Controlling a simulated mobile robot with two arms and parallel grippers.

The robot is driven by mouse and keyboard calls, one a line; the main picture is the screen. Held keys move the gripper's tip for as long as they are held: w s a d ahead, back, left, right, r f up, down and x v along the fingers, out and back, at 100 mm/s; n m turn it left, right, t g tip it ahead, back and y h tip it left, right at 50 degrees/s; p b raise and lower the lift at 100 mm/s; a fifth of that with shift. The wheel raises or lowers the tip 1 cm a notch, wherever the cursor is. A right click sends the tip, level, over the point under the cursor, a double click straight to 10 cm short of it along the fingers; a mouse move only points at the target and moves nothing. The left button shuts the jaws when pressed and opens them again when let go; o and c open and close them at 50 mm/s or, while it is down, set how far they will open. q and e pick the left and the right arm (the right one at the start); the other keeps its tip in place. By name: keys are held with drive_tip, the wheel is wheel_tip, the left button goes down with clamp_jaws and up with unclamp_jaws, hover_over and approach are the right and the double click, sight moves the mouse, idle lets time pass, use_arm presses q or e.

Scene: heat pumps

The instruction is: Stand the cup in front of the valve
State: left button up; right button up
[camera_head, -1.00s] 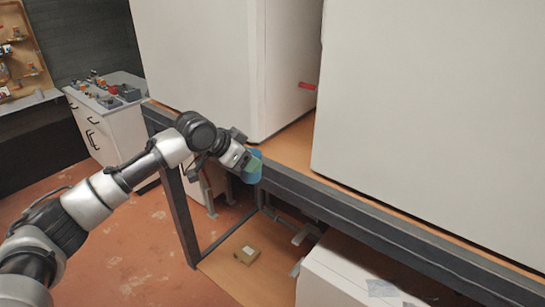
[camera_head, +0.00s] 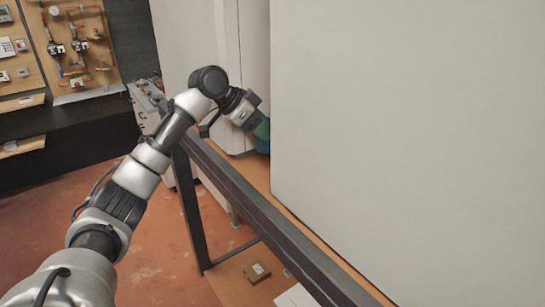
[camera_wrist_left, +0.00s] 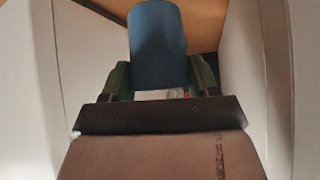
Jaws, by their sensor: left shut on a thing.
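My left gripper (camera_head: 259,127) is shut on a blue cup (camera_head: 263,145), at the gap between two tall white units. In the head view only part of the cup shows; the right white unit cuts off the rest. In the left wrist view the cup (camera_wrist_left: 158,45) stands out between the two green fingers, over an orange-brown board. I cannot tell whether the cup touches the board. My right gripper is not in view.
The left white unit (camera_head: 182,40) and the right white unit (camera_head: 400,130) flank the arm closely. A dark frame beam (camera_head: 245,200) edges the wooden shelf (camera_head: 258,172). A small box (camera_head: 257,272) lies on the lower shelf. Wall panels with fittings hang at the far left.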

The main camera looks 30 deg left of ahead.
sight(261, 150)
use_arm(q)
drive_tip(key=shift+s+a+f, duration=0.1)
drive_tip(key=shift+a+f, duration=0.05)
drive_tip(key=shift+f, duration=0.4)
drive_tip(key=shift+s+a+f, duration=0.1)
drive_tip(key=shift+a+f, duration=0.05)
drive_tip(key=shift+f, duration=0.4)
drive_tip(key=shift+f+p, duration=0.35)
drive_tip(key=shift+f, duration=0.05)
drive_tip(key=f, duration=0.1)
drive_tip(key=f+p, duration=0.1)
drive_tip(key=f, duration=0.1)
drive_tip(key=shift+w+d+f, duration=0.15)
drive_tip(key=shift+w+d, duration=0.05)
drive_tip(key=shift+d, duration=0.15)
drive_tip(key=shift+f, duration=0.25)
drive_tip(key=shift+s+a, duration=0.1)
drive_tip(key=shift+a, duration=0.05)
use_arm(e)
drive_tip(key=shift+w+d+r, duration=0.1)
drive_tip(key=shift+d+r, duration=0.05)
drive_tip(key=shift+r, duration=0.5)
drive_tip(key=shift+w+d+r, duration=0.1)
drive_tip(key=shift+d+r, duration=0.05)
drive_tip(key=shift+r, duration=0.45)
use_arm(q)
drive_tip(key=shift+f, duration=0.15)
